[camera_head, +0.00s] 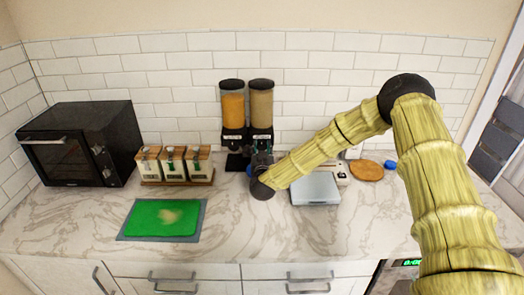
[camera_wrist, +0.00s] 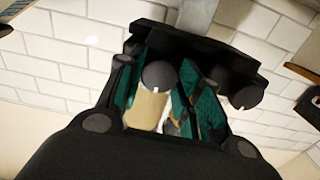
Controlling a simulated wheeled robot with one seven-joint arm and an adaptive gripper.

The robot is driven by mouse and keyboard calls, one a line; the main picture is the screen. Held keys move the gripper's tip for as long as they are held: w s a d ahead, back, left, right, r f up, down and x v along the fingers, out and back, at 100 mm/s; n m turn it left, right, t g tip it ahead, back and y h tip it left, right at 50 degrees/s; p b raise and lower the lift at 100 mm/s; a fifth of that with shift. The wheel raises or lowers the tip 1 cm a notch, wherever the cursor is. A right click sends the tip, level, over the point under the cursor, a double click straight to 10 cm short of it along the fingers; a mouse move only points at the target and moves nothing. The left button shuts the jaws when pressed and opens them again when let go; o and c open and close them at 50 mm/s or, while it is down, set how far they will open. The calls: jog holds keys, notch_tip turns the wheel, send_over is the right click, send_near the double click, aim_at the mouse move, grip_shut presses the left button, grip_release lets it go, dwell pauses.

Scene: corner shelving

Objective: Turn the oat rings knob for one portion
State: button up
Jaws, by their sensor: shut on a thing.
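A twin dispenser stands against the back wall, with an orange-filled canister (camera_head: 232,107) on the left and a tan-filled canister (camera_head: 262,105) on the right. Their labels are too small to read. My gripper (camera_head: 261,163) is at the front of the right-hand dispenser and hides its lower part. In the wrist view, which looks upside down, a round black knob (camera_wrist: 158,75) sits between the teal finger pads, in line with the tan canister (camera_wrist: 146,108). My gripper is shut on this knob. Its white mark points toward the canister. The other black knob (camera_wrist: 241,94) is outside the fingers.
A tray with several wooden-lidded jars (camera_head: 174,165) and a black oven (camera_head: 80,143) stand to the left. A green mat (camera_head: 163,222) lies in front. A grey scale (camera_head: 315,188) is close on the right, under my forearm. The front counter is mostly clear.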

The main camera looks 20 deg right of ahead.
jog(key=shift+f+b, duration=0.1)
jog(key=shift+b, duration=0.25)
jog(key=m+b, duration=0.2)
jog(key=b, duration=0.1)
jog(key=shift+f, duration=0.2)
jog(key=m+b, duration=0.2)
jog(key=b, duration=0.2)
jog(key=shift+m, duration=0.3)
jog(key=m+b, duration=0.5)
jog(key=b, duration=0.2)
jog(key=m+b, duration=0.4)
jog(key=b, duration=0.2)
jog(key=m+b, duration=0.3)
jog(key=b, duration=0.1)
jog(key=shift+r+m, duration=0.2)
jog(key=shift+m, duration=0.2)
